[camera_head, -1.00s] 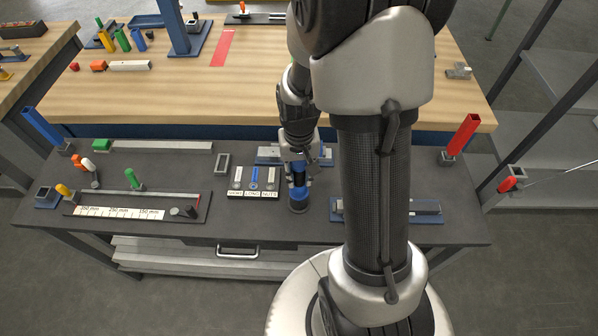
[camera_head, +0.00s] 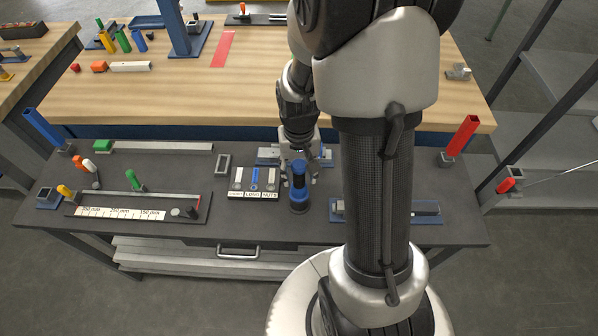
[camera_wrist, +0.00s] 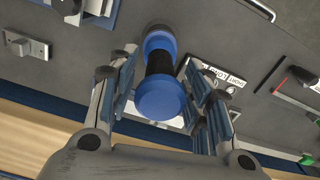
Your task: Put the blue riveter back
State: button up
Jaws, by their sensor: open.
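The blue riveter (camera_head: 299,187) stands upright on the dark table, a blue cylinder with a black middle. In the wrist view the riveter (camera_wrist: 160,95) shows its round blue top between the finger pads. My gripper (camera_head: 302,172) is open, with one finger on each side of the riveter. In the wrist view the fingers of my gripper (camera_wrist: 163,92) are spread, with a visible gap to the riveter on both sides. The riveter's far end rests at the table surface.
A small labelled tray (camera_head: 253,195) stands just left of the riveter. A blue-based fixture (camera_head: 390,216) lies to its right, partly behind my arm. The dark table (camera_head: 235,224) is clear in front of the tray.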

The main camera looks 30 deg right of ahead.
notch_tip(320, 180, up, 11)
jog(key=shift+f+p, duration=0.1)
jog(key=shift+p, duration=1.15)
jog(key=s+a+r+n+t, duration=0.4)
jog(key=s+a+r, duration=0.6)
jog(key=s+r, duration=0.3)
jog(key=shift+s+a+r+n+t, duration=0.3)
jog(key=shift+r+n, duration=0.2)
jog(key=shift+r, duration=0.25)
notch_tip(320, 180, down, 6)
jog(key=b, duration=0.6)
